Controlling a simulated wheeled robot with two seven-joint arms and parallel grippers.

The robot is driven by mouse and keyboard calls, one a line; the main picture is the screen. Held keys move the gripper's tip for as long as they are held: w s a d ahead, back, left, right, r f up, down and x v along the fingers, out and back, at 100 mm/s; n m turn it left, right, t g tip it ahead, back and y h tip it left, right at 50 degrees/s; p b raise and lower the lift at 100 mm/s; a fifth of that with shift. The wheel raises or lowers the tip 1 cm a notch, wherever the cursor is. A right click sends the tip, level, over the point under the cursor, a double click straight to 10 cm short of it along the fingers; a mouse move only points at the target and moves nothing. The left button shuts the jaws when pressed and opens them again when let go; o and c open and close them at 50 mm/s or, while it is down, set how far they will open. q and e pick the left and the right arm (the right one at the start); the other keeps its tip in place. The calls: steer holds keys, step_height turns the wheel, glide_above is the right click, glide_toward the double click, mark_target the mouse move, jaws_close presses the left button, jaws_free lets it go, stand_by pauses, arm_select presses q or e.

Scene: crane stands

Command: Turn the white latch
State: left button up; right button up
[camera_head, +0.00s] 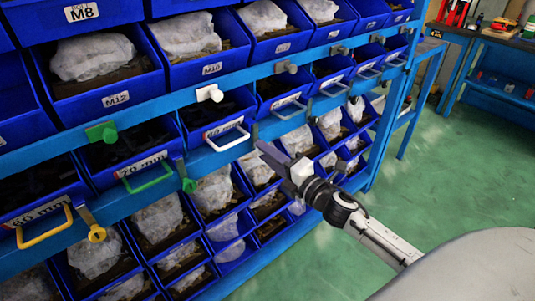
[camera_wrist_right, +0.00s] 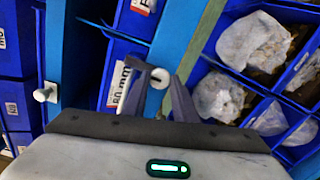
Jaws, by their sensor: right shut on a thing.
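The white latch (camera_wrist_right: 159,78) shows in the right wrist view as a pale round end between my gripper's two fingers, beside the "80 mm" drawer. My right gripper (camera_wrist_right: 155,90) is shut on it. In the head view the right gripper (camera_head: 264,151) reaches the blue rail just right of the drawer's white handle (camera_head: 225,134), and its fingers hide the latch there. The latch's exact angle is hard to tell. My left gripper is in neither view.
A white knob (camera_head: 209,93) sits on the rail above. A green latch (camera_head: 185,177) and a yellow latch (camera_head: 94,226) are to the left beside matching handles. Blue bins of bagged parts (camera_head: 213,192) fill the rack below. Green floor (camera_head: 440,190) is open at right.

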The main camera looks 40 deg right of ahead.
steer(key=o, duration=1)
steer(key=shift+o, duration=0.2)
steer(key=s, duration=1)
steer(key=shift+s+d+b, duration=0.2)
steer(key=shift+d+b, duration=0.2)
steer(key=s+a+f+m+g+h, duration=0.1)
steer(key=s+a+f+m+g, duration=0.25)
steer(key=f+m, duration=0.4)
steer(key=s+a+f+m+g, duration=0.2)
steer(key=s+a+f+m, duration=0.3)
steer(key=f, duration=0.4)
steer(key=s+a+f+m+g+y, duration=0.1)
steer(key=s+a+f+m+g, duration=0.1)
steer(key=a, duration=0.4)
steer(key=s+a+f+m+g+y, duration=0.1)
steer(key=s+a+f+m+g, duration=0.1)
steer(key=s+a+f+m, duration=0.2)
step_height(320, 180, down, 2)
steer(key=shift+s+a+f+m, duration=0.1)
steer(key=shift+s+a+m, duration=0.25)
steer(key=shift+s+a, duration=0.45)
